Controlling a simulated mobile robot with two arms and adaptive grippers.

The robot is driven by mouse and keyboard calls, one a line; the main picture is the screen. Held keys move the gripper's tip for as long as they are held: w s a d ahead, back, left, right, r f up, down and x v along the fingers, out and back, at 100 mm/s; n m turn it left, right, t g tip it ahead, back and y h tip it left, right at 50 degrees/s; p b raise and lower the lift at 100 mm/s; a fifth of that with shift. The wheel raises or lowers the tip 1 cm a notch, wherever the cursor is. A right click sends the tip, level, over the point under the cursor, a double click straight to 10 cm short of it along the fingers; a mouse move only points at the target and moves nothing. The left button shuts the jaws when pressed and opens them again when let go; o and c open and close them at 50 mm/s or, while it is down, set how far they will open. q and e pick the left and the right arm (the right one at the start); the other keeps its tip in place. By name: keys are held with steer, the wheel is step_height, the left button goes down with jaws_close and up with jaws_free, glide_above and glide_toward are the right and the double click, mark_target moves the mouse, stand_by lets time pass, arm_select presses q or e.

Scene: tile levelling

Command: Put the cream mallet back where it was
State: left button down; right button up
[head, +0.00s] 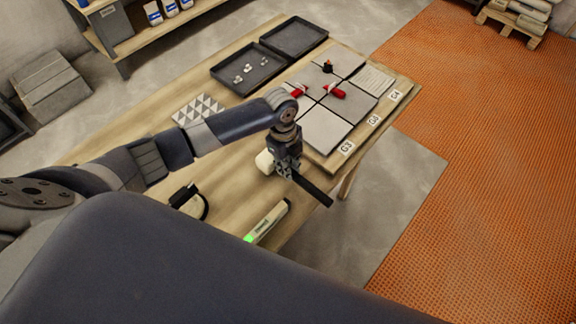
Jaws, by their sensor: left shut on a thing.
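The cream mallet has a cream head (264,162) and a black handle (316,190). It lies across my left gripper (284,172), with the head to the left and the handle pointing down and right. My left gripper is shut on the mallet, over the wooden table (228,172) near the board's front corner. The fingers hide the middle of the mallet. I cannot tell whether the mallet touches the table. My right gripper is out of view.
Grey tiles (323,130) with red pieces (334,90) lie on a labelled board to the right. Two dark trays stand behind, the nearer (228,75) holding small pale pieces. A patterned sheet (198,108), a black looped item (190,197) and a green-lit bar (267,221) lie on the table.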

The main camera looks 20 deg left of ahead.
arm_select(q)
steer(key=shift+f, duration=0.45)
steer(key=c, duration=1.5)
jaws_free()
steer(key=shift+f, duration=0.15)
steer(key=shift+r, duration=0.3)
steer(key=shift+w+a+r+b, duration=0.1)
steer(key=shift+a+r+b, duration=0.15)
steer(key=shift+r, duration=1.7)
steer(key=shift+w+a+r+b, duration=0.15)
steer(key=shift+r+b, duration=0.15)
steer(key=shift+r, duration=1.65)
steer(key=shift+a+r+b, duration=0.2)
steer(key=shift+r+b, duration=0.05)
steer(key=shift+r, duration=1.7)
